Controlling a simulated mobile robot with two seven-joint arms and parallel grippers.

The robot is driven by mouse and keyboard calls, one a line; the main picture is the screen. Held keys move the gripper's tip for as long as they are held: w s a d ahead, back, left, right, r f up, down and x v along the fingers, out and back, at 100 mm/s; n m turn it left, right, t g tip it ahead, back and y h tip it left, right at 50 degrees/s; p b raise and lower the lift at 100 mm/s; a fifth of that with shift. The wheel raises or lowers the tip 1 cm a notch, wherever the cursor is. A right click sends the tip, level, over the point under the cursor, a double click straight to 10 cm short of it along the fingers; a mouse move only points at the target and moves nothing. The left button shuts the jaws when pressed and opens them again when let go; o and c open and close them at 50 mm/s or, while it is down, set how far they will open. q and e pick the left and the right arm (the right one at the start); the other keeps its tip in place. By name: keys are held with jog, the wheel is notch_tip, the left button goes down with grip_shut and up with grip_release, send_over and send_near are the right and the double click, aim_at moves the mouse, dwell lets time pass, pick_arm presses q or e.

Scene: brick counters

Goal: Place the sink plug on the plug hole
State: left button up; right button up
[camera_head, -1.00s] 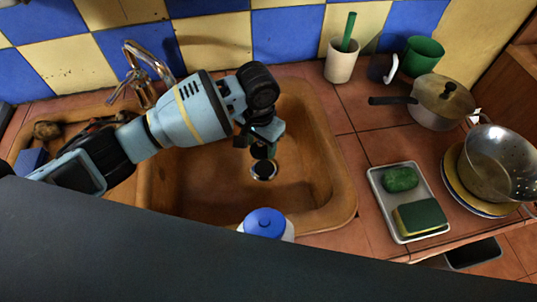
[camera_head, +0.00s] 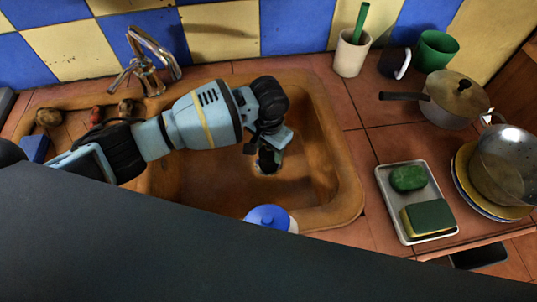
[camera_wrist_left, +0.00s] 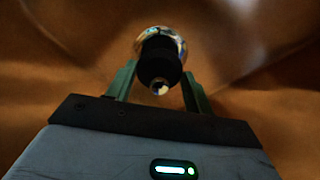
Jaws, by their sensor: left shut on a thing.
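My left gripper (camera_head: 268,152) reaches down into the brown sink basin (camera_head: 205,190). It is shut on the black sink plug (camera_wrist_left: 160,62), which sits between its two green fingers in the left wrist view. A small shiny tip shows on the plug's near end. The shiny metal plug hole (camera_wrist_left: 178,44) shows as a ring right behind the plug. In the head view, the gripper and plug largely cover the hole. I cannot tell whether the plug touches the hole. My right gripper is not in view.
A tap (camera_head: 145,62) stands behind the sink. A blue-capped container (camera_head: 268,217) is at the front rim. A tray (camera_head: 388,196) with a green sponge (camera_head: 408,177) lies right of the basin. A pot (camera_head: 455,102) and colander (camera_head: 503,168) stand further right.

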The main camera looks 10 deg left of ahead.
aim_at(268, 154)
pick_arm(q)
notch_tip(268, 154, down, 3)
jog(key=shift+s+f, duration=0.1)
jog(key=shift+f, duration=0.45)
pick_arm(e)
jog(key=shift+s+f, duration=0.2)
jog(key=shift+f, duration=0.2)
pick_arm(q)
jog(key=shift+f, duration=0.1)
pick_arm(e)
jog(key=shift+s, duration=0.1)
pick_arm(q)
jog(key=o, duration=1)
notch_tip(268, 154, up, 11)
jog(key=shift+r+p, duration=0.1)
jog(key=shift+p, duration=0.6)
jog(key=shift+r, duration=0.5)
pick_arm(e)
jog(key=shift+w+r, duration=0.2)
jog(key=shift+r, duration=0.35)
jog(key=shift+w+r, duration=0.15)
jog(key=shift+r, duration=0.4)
